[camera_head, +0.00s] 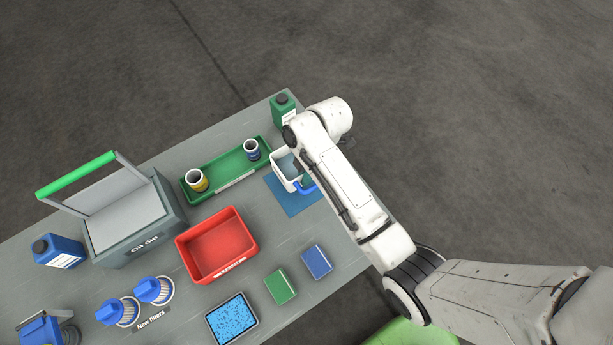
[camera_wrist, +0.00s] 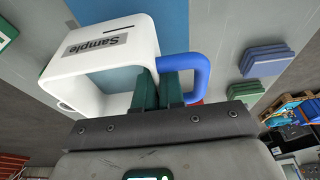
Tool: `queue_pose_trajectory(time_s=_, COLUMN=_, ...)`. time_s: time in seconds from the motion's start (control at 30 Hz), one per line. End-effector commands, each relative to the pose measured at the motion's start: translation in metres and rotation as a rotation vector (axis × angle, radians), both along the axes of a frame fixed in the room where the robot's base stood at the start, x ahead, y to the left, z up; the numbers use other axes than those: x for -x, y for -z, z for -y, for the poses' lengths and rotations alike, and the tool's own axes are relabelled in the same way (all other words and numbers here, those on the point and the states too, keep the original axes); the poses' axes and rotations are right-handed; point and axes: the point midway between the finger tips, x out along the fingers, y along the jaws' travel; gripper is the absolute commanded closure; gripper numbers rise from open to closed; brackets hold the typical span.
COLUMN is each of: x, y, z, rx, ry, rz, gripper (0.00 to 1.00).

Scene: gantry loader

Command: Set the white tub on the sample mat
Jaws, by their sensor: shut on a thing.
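The white tub (camera_wrist: 141,45) has a "Sample" label and a blue handle (camera_wrist: 207,75). My gripper (camera_wrist: 160,82) has its dark green fingers close together at the tub's handle side, shut on the tub. Whether they grip the wall or the handle's root is hard to tell. In the head view the tub (camera_head: 276,171) overlaps the upper part of the blue sample mat (camera_head: 297,203). I cannot tell whether it touches the mat or hangs just above it. My arm partly hides the tub and the fingers there.
A green tray (camera_head: 222,174) with two small cans lies left of the mat. A green bottle (camera_head: 282,112) stands behind it. A red bin (camera_head: 218,247), a green block (camera_head: 280,287) and a blue block (camera_head: 317,262) are nearer. Bare table shows between the mat and these blocks.

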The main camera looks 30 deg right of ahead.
Motion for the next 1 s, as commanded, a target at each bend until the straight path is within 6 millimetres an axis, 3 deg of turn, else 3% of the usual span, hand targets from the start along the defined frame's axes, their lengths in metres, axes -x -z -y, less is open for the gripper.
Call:
queue_pose_trajectory(time_s=0.3, x=-0.003, y=0.034, z=0.005, rx=0.000, ry=-0.001, rz=-0.002, gripper=1.00)
queue_pose_trajectory(time_s=0.7, x=-0.003, y=0.040, z=0.004, rx=0.000, ry=0.000, rz=0.001, gripper=1.00)
queue_pose_trajectory(time_s=0.73, x=-0.003, y=0.039, z=0.004, rx=0.000, ry=0.000, rz=0.000, gripper=0.90)
queue_pose_trajectory(time_s=1.0, x=-0.003, y=0.039, z=0.004, rx=0.000, ry=0.000, rz=0.000, gripper=0.66)
